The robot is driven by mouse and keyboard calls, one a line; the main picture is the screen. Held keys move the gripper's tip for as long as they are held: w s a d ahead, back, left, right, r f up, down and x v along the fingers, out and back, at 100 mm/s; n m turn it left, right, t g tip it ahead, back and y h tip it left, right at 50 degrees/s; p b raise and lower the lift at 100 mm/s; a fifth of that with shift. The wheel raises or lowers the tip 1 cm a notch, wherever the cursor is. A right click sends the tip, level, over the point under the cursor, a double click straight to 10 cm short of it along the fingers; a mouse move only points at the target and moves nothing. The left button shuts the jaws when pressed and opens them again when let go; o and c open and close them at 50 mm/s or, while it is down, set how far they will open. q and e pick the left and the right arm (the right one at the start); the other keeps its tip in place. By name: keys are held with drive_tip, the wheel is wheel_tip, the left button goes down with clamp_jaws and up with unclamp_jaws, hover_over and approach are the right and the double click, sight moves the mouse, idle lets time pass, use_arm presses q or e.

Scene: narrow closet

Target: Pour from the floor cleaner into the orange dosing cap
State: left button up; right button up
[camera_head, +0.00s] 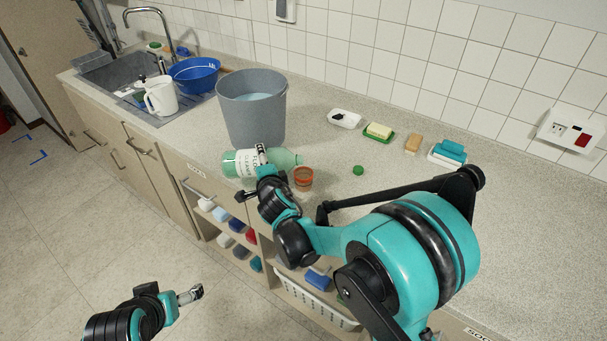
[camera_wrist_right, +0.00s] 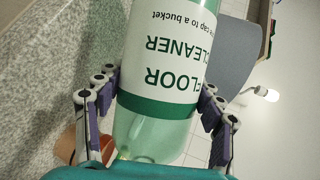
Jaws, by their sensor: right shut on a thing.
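The floor cleaner (camera_head: 243,163) is a clear bottle with green liquid and a white and green label. My right gripper (camera_head: 263,160) is shut around it and holds it tipped nearly on its side over the counter's front part. Its neck end points right, towards the orange dosing cap (camera_head: 303,178). In the right wrist view the bottle (camera_wrist_right: 165,110) lies between the fingers, its label upside down. An orange edge of the dosing cap (camera_wrist_right: 92,140) shows at lower left. The bottle's mouth is hidden there, and I see no stream. My left gripper (camera_head: 191,294) is empty, low before the cabinets.
A grey bucket (camera_head: 251,115) stands close behind the bottle. A small green cap (camera_head: 358,170) lies right of the dosing cap. Soap dishes and sponges (camera_head: 447,153) line the wall. A sink (camera_head: 120,75) with a white jug (camera_head: 161,96) and blue bowl (camera_head: 194,74) is at left.

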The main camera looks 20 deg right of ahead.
use_arm(q)
drive_tip(key=shift+a, duration=0.2)
use_arm(e)
drive_tip(key=shift+a+r, duration=0.1)
use_arm(q)
drive_tip(key=shift+s+d, duration=0.1)
drive_tip(key=shift+s+a, duration=0.1)
drive_tip(key=shift+a, duration=0.1)
use_arm(e)
drive_tip(key=shift+r, duration=0.1)
use_arm(q)
drive_tip(key=shift+s+a, duration=0.3)
use_arm(e)
drive_tip(key=shift+r+m, duration=0.35)
drive_tip(key=shift+m, duration=0.05)
idle(1.6)
